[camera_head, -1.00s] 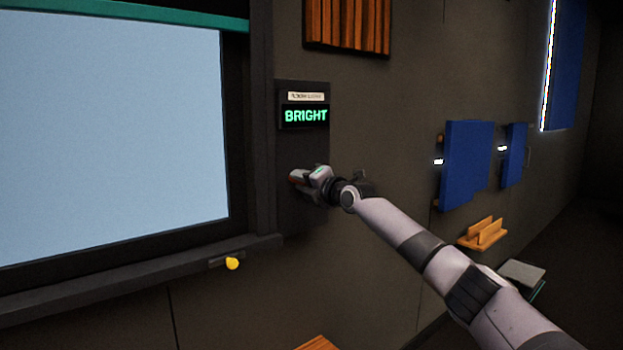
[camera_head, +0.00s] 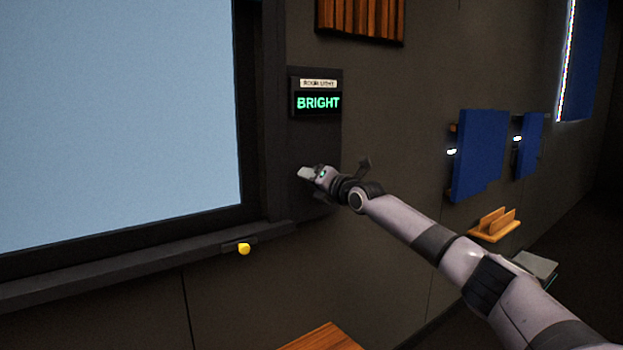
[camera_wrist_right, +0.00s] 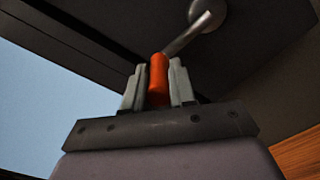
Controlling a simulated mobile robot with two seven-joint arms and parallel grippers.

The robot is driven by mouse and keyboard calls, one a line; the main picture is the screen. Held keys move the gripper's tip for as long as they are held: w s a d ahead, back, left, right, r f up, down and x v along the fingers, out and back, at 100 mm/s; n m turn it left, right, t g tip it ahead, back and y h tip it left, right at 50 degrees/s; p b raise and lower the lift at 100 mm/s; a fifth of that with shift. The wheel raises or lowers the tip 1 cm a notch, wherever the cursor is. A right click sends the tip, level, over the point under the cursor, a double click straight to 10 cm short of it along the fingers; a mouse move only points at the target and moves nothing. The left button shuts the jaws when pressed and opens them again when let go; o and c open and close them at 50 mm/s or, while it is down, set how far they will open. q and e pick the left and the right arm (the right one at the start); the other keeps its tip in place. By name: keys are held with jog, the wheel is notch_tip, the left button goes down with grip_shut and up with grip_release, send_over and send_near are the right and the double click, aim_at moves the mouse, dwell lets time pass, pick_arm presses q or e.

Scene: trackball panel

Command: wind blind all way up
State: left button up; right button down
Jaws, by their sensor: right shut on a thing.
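The window (camera_head: 115,120) shows pale blue at the left of the head view; no blind is visible across the part of it in view. A panel (camera_head: 303,150) on the wall beside it has a lit display (camera_head: 318,102) reading BRIGHT. My right gripper (camera_head: 306,174) is at the lower part of this panel. In the right wrist view my right gripper (camera_wrist_right: 159,85) is shut on an orange crank knob (camera_wrist_right: 158,75), one finger on each side. A metal crank arm (camera_wrist_right: 188,40) runs from the knob to a round hub (camera_wrist_right: 208,14). My left gripper is not in view.
A dark sill (camera_head: 140,265) with a yellow knob (camera_head: 244,249) runs below the window. Blue panels (camera_head: 480,153) and a small wooden shelf (camera_head: 493,224) are on the wall at right. A wooden surface (camera_head: 323,338) shows at the bottom.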

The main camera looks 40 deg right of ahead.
jog(key=c, duration=0.9)
grip_release()
jog(key=shift+s, duration=0.1)
jog(key=shift+s+f, duration=0.1)
jog(key=shift+s, duration=0.45)
jog(key=shift+s+a+b, duration=0.2)
jog(key=shift+s+b, duration=0.35)
jog(key=shift+s, duration=0.9)
jog(key=shift+s+a+b, duration=0.2)
jog(key=shift+s+b, duration=0.35)
jog(key=shift+s, duration=0.9)
